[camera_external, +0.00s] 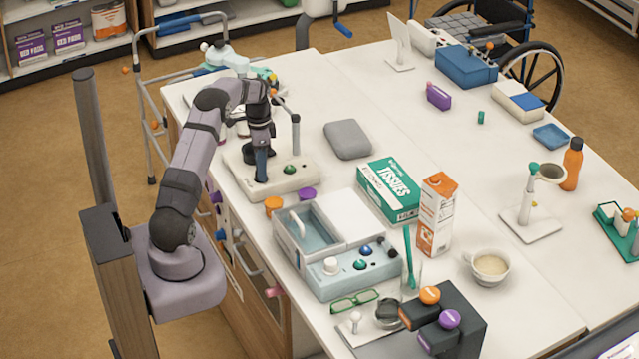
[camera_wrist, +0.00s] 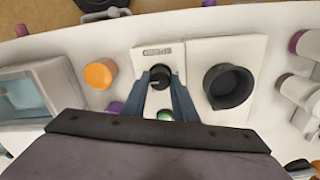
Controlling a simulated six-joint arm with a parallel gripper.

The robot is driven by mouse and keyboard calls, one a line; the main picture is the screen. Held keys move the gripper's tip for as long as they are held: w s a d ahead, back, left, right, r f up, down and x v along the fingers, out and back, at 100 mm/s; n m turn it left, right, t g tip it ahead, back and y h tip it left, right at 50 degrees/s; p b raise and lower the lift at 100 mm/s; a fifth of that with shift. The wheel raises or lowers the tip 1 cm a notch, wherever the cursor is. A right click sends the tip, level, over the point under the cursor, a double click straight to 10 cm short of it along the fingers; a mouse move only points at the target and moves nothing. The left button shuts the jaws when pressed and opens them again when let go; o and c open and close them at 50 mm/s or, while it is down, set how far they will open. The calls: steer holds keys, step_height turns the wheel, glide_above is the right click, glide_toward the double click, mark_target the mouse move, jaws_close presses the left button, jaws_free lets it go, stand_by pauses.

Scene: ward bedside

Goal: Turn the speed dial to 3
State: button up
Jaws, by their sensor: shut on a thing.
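The white appliance (camera_external: 300,179) stands near the left edge of the table, with a green button (camera_external: 289,169) on its top. In the wrist view its dark round speed dial (camera_wrist: 160,73) sits between my two blue fingers, below a small label plate. My gripper (camera_external: 261,178) points down onto the appliance; in the wrist view my gripper (camera_wrist: 161,84) is closed around the dial. The dial is hidden by the fingers in the external view. Its numbers and setting are too small to read. A dark cup (camera_wrist: 228,86) sits on the appliance beside the dial.
An orange cap (camera_external: 272,204) and a purple cap (camera_external: 307,194) lie in front of the appliance. A pale blue machine with a clear basin (camera_external: 318,232) stands nearer the camera. A grey pad (camera_external: 347,139) and a tissue box (camera_external: 390,190) lie to the right.

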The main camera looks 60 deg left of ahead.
steer(key=o, duration=1)
steer(key=shift+o, duration=0.2)
steer(key=shift+r, duration=0.1)
steer(key=shift+r+b, duration=1.15)
steer(key=shift+r, duration=2.5)
